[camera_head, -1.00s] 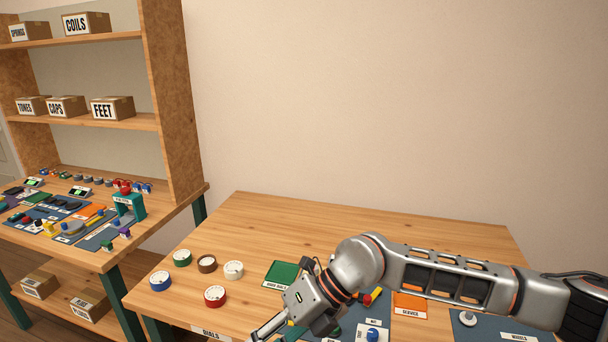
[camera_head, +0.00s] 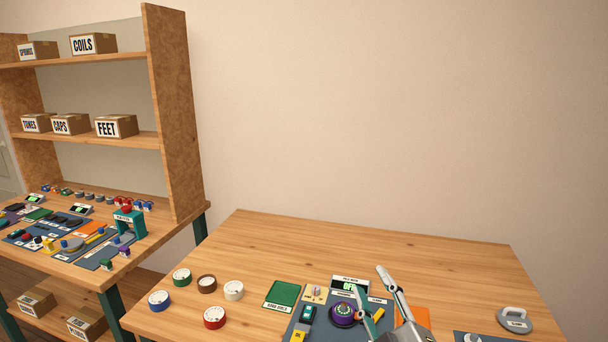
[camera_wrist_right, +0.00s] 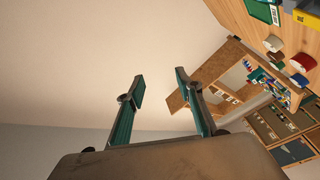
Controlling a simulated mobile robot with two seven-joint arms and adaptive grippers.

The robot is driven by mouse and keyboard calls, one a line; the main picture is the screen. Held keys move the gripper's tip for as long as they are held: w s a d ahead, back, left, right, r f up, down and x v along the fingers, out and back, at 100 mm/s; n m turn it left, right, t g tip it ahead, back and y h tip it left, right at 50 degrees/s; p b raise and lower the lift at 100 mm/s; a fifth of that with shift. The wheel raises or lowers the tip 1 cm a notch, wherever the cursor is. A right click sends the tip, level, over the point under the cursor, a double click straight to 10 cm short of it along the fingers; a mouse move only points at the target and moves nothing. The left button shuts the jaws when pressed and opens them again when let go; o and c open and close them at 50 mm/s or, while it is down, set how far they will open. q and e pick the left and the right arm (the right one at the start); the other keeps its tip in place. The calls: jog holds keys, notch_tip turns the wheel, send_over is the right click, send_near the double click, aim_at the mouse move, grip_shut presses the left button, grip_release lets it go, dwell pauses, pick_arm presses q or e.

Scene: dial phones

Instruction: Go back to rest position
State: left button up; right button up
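My right gripper (camera_head: 372,288) is at the lower right of the head view, in front of the dial table (camera_head: 262,240). Its two fingers stand apart with nothing between them. In the right wrist view the fingers of the right gripper (camera_wrist_right: 157,88) are spread, with bare wall between them. A purple dial (camera_head: 342,314) sits on the grey-blue work mat (camera_head: 290,331), just left of the gripper. The gripper hides part of the mat and part of an orange pad (camera_head: 421,316). My left gripper is not in view.
Several loose dials, including a red dial (camera_head: 214,318) and a white dial (camera_head: 234,290), lie on the table's left. A green pad (camera_head: 283,294) lies beside the mat. A grey weight-shaped object (camera_head: 514,319) stands at right. A shelf unit (camera_head: 176,110) stands left; the table's back is clear.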

jog(key=s+d+f+m+g+h, duration=0.1)
jog(key=s+d+f+g+h, duration=0.1)
jog(key=d+f, duration=0.3)
jog(key=s+d+f+m+g+h, duration=0.1)
jog(key=s+d+f+g+h, duration=0.1)
jog(key=s+d+f, duration=0.2)
jog(key=s+d+f+m+g+h, duration=0.1)
jog(key=s+d+f+g+h, duration=0.1)
jog(key=d+f, duration=0.3)
jog(key=shift+s+d+f+m, duration=0.15)
jog(key=shift+s+f+m, duration=0.1)
jog(key=shift+f, duration=0.15)
jog(key=shift+s+d+f+m, duration=0.15)
jog(key=shift+s+f, duration=0.05)
jog(key=shift+f, duration=0.2)
jog(key=s+d+f+g+h, duration=0.1)
jog(key=s+d+f+g, duration=0.25)
jog(key=s, duration=0.35)
jog(key=s+d+f+g+h, duration=0.1)
jog(key=s+d+f+g, duration=0.2)
jog(key=s+d+f, duration=0.3)
jog(key=w+a+f+m+t+y, duration=0.1)
jog(key=a+f+t+y, duration=0.1)
jog(key=a+f+y, duration=0.2)
jog(key=a+f+m+t+y, duration=0.2)
jog(key=a+f, duration=0.6)
jog(key=a, duration=0.5)
jog(key=shift+w+a+f+y, duration=0.25)
jog(key=shift+w+y, duration=0.15)
jog(key=shift+y, duration=0.5)
